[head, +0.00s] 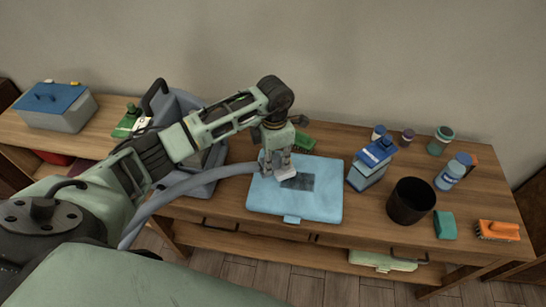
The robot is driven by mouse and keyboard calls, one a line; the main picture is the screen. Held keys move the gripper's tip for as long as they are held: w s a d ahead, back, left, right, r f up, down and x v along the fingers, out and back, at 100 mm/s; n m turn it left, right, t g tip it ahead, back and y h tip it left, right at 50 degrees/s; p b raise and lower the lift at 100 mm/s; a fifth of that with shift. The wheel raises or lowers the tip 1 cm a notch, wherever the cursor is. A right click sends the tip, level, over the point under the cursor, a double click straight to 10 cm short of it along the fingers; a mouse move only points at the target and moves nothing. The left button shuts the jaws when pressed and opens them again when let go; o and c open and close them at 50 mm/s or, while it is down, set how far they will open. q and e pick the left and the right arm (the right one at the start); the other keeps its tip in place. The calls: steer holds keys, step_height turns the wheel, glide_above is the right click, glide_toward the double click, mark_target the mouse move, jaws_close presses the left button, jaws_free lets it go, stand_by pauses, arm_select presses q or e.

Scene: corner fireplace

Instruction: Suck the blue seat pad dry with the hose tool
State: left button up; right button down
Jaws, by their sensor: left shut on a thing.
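The blue seat pad (322,205) lies flat on the wooden table, with a small tab at its front edge. A dark wet-looking patch (299,181) shows near its middle. My left gripper (277,163) is over the pad's upper left part, shut on the hose tool (286,173). The tool's pale head is at the left edge of the dark patch; whether it touches the pad is hard to tell. A grey hose (190,182) runs from the tool down to the left. My right gripper is not in view.
A grey-blue container (205,182) stands left of the pad, partly behind my arm. A blue-and-white box (369,168), a black bin (410,201), several bottles, a green sponge (445,225) and an orange brush (497,230) stand right. A green brush (303,142) lies behind the pad.

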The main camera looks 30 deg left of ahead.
mark_target(281, 172)
arm_select(q)
steer(key=shift+f, duration=0.3)
steer(key=shift+f+b, duration=0.55)
steer(key=shift+f, duration=0.3)
steer(key=shift+f+b, duration=0.35)
steer(key=shift+f, duration=1.25)
jaws_close()
steer(key=shift+d+r, duration=0.1)
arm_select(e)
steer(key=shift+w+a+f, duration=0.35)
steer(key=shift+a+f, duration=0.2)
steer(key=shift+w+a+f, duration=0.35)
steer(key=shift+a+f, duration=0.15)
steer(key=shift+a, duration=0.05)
arm_select(q)
steer(key=shift+d, duration=0.1)
steer(key=shift+w+d, duration=0.25)
steer(key=shift+d, duration=0.55)
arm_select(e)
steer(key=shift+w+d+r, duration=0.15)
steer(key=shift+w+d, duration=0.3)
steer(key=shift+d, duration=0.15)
arm_select(q)
steer(key=shift+d, duration=0.15)
